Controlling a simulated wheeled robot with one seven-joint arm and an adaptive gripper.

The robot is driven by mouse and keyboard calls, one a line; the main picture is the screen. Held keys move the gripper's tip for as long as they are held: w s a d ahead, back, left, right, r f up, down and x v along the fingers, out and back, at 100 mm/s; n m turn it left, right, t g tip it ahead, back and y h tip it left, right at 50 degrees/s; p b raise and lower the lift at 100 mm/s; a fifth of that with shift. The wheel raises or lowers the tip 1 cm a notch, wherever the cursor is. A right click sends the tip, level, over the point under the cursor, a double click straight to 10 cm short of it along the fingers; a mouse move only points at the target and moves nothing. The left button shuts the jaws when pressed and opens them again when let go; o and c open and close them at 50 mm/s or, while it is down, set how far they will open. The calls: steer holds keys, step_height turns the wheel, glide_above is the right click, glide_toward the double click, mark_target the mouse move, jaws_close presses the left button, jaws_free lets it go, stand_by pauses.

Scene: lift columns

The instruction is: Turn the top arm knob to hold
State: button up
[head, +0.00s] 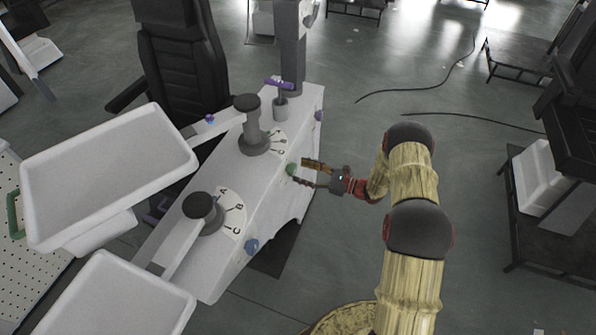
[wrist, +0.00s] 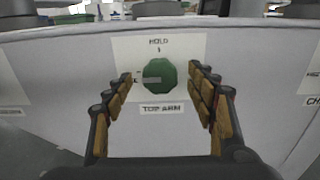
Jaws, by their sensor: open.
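The top arm knob is a green faceted knob (wrist: 159,76) on a pale label plate (wrist: 190,48) that reads HOLD above it and TOP ARM below it. A light pointer bar on the knob points left, away from the HOLD mark. The green knob also shows in the head view (head: 291,169) on the side of the white column housing (head: 262,205). My gripper (wrist: 160,84) is open, with one finger on each side of the knob. A gap shows between each finger and the knob. In the head view my gripper (head: 304,173) is right at the housing's side.
A blue knob (head: 251,246) and a purple knob (head: 319,115) sit on the same housing. Two white trays (head: 110,175) stand on arms at the left. A black chair (head: 180,60) is behind. The floor right of the housing is mostly clear.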

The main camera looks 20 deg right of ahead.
steer(key=shift+x, duration=1.15)
steer(key=shift+c, duration=1)
steer(key=c, duration=0.9)
